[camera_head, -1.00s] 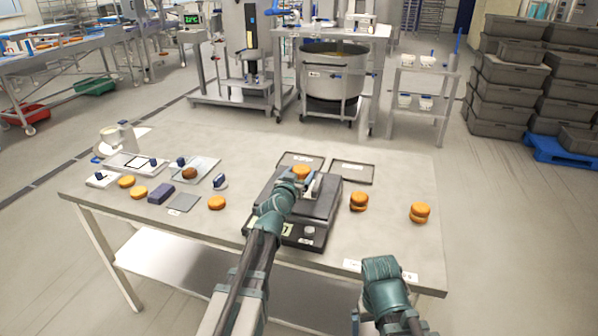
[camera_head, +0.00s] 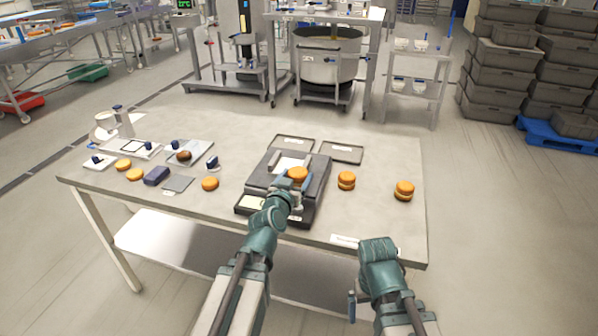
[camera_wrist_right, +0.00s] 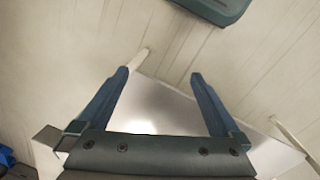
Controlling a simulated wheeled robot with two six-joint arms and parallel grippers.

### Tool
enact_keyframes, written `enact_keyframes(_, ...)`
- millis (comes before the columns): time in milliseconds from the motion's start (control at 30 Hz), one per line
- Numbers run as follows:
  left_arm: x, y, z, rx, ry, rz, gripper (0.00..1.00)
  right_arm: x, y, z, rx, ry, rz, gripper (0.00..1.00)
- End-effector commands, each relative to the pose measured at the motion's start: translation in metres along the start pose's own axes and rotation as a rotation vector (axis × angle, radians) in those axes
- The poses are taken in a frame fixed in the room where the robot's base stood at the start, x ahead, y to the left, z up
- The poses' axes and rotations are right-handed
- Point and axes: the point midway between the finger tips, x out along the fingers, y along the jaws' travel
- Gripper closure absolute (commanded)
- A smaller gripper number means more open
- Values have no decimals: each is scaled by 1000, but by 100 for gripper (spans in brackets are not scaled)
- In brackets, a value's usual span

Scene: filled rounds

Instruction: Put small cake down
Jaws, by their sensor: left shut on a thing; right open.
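The small cake (camera_head: 297,173), an orange-brown round, is in my left gripper (camera_head: 296,182) in the head view. The gripper is shut on it, over the dark bench scale (camera_head: 257,184). A white square (camera_head: 284,161) shows on the scale just beyond the cake. I cannot tell whether the cake touches the scale. My right arm is at the table's near right edge in the head view, its fingers hidden there. In the right wrist view my right gripper (camera_wrist_right: 158,76) is open and empty.
Two orange double rounds (camera_head: 346,180) (camera_head: 404,190) stand right of the scale. Two dark trays (camera_head: 292,142) (camera_head: 342,153) lie behind it. Single rounds (camera_head: 210,184), a dark blue block (camera_head: 156,176) and a grey plate (camera_head: 178,184) lie left. The table's front right is mostly clear.

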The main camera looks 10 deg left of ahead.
Motion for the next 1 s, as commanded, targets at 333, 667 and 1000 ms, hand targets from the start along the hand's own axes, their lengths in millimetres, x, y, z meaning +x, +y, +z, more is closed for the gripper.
enact_keyframes(333,-5,0,-36,0,0,0,48,-36,3,2,0,0,0,0)
enact_keyframes(667,-7,0,-48,0,0,0,48,-48,5,3,0,0,0,0)
enact_keyframes(1000,-7,0,-47,0,0,0,48,-48,4,3,0,0,0,43)
